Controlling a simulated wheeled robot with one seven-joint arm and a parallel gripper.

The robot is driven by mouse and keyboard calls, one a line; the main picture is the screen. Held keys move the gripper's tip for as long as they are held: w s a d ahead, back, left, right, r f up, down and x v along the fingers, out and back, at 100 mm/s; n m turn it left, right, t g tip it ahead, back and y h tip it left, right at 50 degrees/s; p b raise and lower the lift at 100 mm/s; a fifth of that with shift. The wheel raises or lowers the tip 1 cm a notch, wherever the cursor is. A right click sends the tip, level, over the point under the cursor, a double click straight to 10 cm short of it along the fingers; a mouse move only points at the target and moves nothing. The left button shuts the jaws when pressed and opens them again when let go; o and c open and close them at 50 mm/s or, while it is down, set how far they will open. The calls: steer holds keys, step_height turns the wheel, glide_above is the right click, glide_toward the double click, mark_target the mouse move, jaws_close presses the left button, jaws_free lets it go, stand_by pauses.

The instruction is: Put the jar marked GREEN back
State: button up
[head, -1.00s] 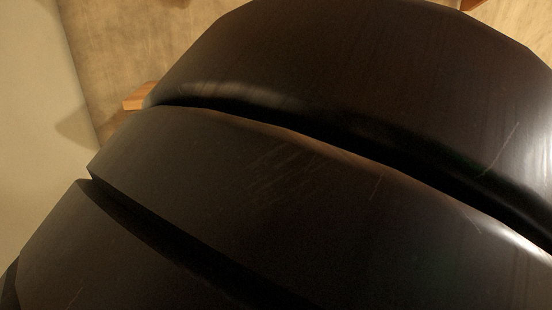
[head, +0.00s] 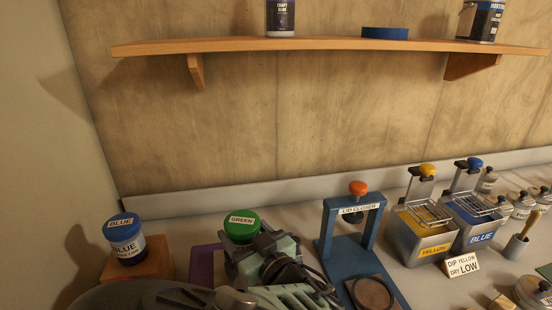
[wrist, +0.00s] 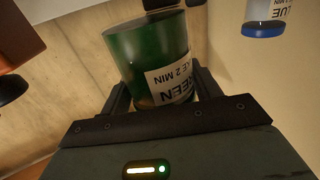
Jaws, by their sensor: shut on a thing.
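The jar marked GREEN (head: 241,226) shows its green lid low in the middle of the head view, above the bench's left part. My gripper (head: 262,248) is shut around this jar; its grey-green body hides most of the jar's side. In the wrist view the green jar (wrist: 148,62) sits between the two fingers, upside down in the picture and slightly tilted, its white label partly hidden. A purple stand (head: 203,264) is just left of and partly behind my gripper. I cannot tell whether the jar touches anything below.
A jar marked BLUE (head: 124,240) stands on an orange-brown block (head: 151,263) at left. A blue lid closer (head: 327,238) is close right of my gripper. YELLOW (head: 424,243) and BLUE (head: 477,232) dip tanks stand further right. A wooden shelf (head: 330,44) hangs above.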

mark_target(245, 246)
step_height(245, 246, down, 4)
steer(key=b, duration=0.3)
steer(key=shift+r, duration=0.1)
steer(key=o, duration=1.3)
